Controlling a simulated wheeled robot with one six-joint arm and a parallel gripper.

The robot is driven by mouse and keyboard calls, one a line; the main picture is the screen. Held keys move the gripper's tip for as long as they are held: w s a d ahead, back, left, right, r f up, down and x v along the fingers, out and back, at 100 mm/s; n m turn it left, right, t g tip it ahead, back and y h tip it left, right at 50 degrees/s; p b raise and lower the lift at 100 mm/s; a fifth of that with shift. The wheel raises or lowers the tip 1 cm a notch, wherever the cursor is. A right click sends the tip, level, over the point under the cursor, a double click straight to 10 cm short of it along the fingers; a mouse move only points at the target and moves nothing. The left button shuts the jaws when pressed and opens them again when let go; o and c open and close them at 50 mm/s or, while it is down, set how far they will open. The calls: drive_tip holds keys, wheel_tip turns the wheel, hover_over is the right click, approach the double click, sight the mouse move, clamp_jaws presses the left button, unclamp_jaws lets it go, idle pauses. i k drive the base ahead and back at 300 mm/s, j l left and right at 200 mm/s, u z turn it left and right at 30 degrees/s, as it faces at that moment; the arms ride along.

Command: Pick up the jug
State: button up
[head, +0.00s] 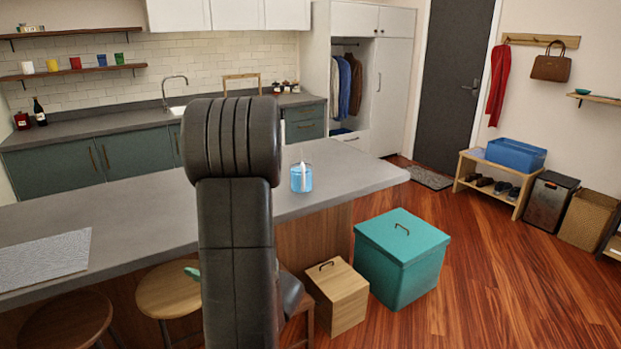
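A small light-blue, see-through vessel (301,178) stands upright on the grey island counter, just right of my raised arm. A pale upright part shows at its top. It may be the jug, but it is too small to tell for sure. No other clear jug shows. My dark arm stands upright in the middle of the view and hides part of the counter. My gripper does not show.
The grey island counter (345,172) is mostly clear, with a grey mat (45,255) at left. Wooden stools (168,290) stand before it. A wooden box (337,297) and a teal lidded box (402,258) stand on the floor at its right end. Floor farther right is open.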

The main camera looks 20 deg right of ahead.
sight(301, 161)
drive_tip(key=i+z, duration=0.1)
drive_tip(key=z, duration=0.3)
drive_tip(key=i+z, duration=0.1)
drive_tip(key=z, duration=0.35)
drive_tip(key=i+z, duration=0.1)
drive_tip(key=z, duration=0.3)
drive_tip(key=i+j, duration=0.3)
drive_tip(key=i, duration=0.2)
drive_tip(key=i+j, duration=0.3)
drive_tip(key=i, duration=0.2)
